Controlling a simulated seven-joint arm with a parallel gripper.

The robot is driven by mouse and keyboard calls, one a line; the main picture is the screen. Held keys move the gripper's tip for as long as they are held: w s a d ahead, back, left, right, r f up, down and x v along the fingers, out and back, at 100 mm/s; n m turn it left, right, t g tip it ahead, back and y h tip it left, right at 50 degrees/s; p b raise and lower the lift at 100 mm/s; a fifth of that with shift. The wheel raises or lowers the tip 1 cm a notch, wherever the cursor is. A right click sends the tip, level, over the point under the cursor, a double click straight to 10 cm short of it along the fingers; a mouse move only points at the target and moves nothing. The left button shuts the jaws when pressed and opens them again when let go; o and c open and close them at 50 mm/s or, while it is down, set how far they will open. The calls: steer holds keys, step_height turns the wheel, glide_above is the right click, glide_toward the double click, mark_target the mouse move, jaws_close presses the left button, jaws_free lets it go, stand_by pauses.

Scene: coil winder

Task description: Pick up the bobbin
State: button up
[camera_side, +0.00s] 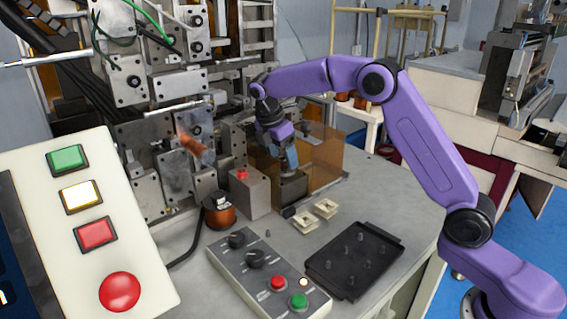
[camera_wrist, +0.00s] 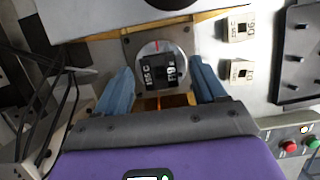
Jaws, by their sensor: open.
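My gripper (camera_wrist: 160,70) is open, with its two blue fingers on either side of a dark square block with pale lettering (camera_wrist: 160,71), apparently the bobbin. The block sits on a round silver disc with a red mark (camera_wrist: 158,46). I see a gap beside each finger; the exact height of the tips is unclear. In the side view, my gripper (camera_side: 289,163) points down inside an amber guard, and the block is hard to make out there. Two cream, labelled bobbin-like pieces (camera_side: 305,222) (camera_side: 326,208) lie on the bench; they also show in the wrist view (camera_wrist: 238,28) (camera_wrist: 240,73).
The amber guard (camera_side: 323,150) stands close around my gripper. A grey box with a red button (camera_side: 250,195) and a copper-coloured coil (camera_side: 220,215) are left of it. A black pegged tray (camera_side: 350,275) and control box (camera_side: 250,280) lie in front.

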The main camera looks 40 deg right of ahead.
steer(key=shift+d+f, duration=0.1)
steer(key=shift+f, duration=0.1)
steer(key=c, duration=1.1)
steer(key=shift+r, duration=0.15)
steer(key=shift+r, duration=0.6)
steer(key=s+r, duration=0.7)
steer(key=s, duration=0.2)
steer(key=s+r, duration=0.4)
steer(key=s, duration=0.1)
steer(key=shift+d+r, duration=0.25)
steer(key=shift+r, duration=0.05)
steer(key=shift+a+f, duration=0.1)
